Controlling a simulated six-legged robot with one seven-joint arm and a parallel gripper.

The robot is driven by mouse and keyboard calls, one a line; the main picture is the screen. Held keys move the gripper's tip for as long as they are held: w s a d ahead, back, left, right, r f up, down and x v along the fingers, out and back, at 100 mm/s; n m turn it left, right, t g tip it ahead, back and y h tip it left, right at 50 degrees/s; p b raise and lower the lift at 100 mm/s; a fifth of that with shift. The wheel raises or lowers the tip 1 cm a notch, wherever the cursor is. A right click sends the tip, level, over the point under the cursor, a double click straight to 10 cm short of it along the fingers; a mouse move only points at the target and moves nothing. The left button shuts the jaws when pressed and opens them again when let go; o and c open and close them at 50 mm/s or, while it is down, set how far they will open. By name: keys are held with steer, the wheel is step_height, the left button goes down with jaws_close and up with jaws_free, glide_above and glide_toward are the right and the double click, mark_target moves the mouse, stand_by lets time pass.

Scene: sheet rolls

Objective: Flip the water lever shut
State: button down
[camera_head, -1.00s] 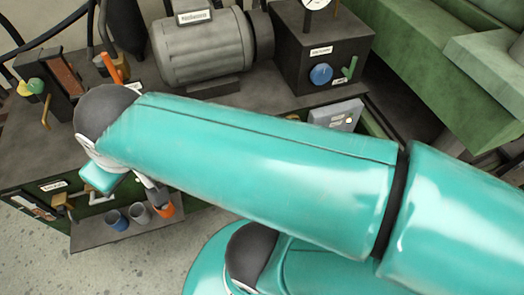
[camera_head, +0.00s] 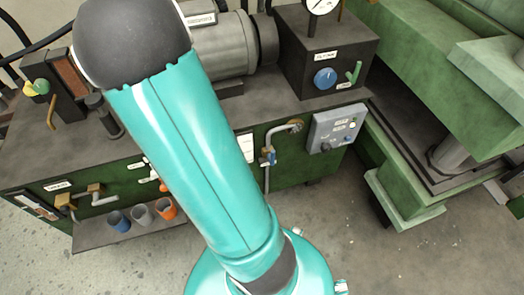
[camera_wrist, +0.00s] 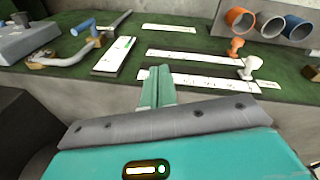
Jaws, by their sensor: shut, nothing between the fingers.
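My gripper (camera_wrist: 160,72) is shut and empty in the wrist view, with its teal fingers together over the green panel among white labels. A blue lever (camera_wrist: 83,27) sits on a bent grey pipe with brass fittings, left of the fingertips and apart from them. The same blue lever (camera_head: 268,157) shows in the head view, right of my arm. A small orange lever (camera_wrist: 236,46) and a white lever (camera_wrist: 250,68) stand right of the fingertips. The label print is too small to read, so which lever is marked water cannot be told. My arm hides the gripper in the head view.
A grey control box (camera_head: 335,128) is fixed right of the pipe. Orange, grey and blue cups (camera_head: 142,214) sit on a low shelf at the left. A motor (camera_head: 228,50) and a gauge box (camera_head: 325,50) stand on the bench. Open floor lies at the lower right.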

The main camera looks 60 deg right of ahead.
steer(key=s+d+f+m+g+h, duration=0.1)
steer(key=s+d+f+g, duration=0.1)
steer(key=s+d+f, duration=0.7)
steer(key=shift+d+f+g+h, duration=0.3)
steer(key=shift+d+g, duration=0.1)
steer(key=shift+d, duration=0.25)
steer(key=s+d+f, duration=0.4)
steer(key=d+f, duration=0.2)
steer(key=f, duration=0.3)
steer(key=shift+d, duration=0.2)
